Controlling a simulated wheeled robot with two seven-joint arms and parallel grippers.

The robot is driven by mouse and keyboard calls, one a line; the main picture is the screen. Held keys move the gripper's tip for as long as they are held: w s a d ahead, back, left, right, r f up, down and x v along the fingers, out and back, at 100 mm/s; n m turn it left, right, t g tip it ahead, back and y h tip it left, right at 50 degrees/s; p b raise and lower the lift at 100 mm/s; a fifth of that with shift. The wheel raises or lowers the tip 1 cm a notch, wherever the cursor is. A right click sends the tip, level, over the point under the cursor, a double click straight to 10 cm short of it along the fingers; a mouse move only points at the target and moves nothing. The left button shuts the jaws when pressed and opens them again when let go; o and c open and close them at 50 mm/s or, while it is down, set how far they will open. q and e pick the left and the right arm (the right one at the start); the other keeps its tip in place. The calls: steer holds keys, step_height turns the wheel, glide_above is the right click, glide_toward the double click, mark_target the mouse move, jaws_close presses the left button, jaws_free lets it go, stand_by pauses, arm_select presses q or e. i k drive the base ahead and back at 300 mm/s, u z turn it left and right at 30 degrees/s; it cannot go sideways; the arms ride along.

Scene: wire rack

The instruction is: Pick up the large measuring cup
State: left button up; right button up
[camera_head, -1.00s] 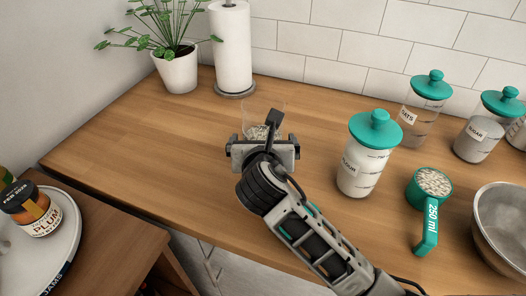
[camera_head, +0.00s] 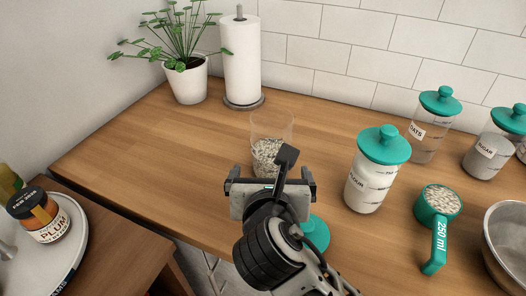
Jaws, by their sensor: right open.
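The large measuring cup (camera_head: 438,205) is teal, marked "250 ml", and filled with pale grains or flakes. It stands on the wooden counter at the right, its handle towards the front edge. My right gripper (camera_head: 271,186) is in the middle of the view, well to the left of the cup and apart from it. It is open and seen from behind; the space between its fingers is partly hidden. It is just in front of an open clear jar (camera_head: 270,150) partly filled with flakes; whether they touch is unclear. My left gripper is not in view.
A flour jar (camera_head: 370,180) stands between my right gripper and the cup. A teal lid (camera_head: 316,233) lies right of my gripper. A metal bowl (camera_head: 508,240) is close right of the cup. Oats (camera_head: 430,135) and sugar (camera_head: 488,155) jars stand behind.

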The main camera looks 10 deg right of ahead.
mark_target(436, 205)
steer(key=k, duration=1)
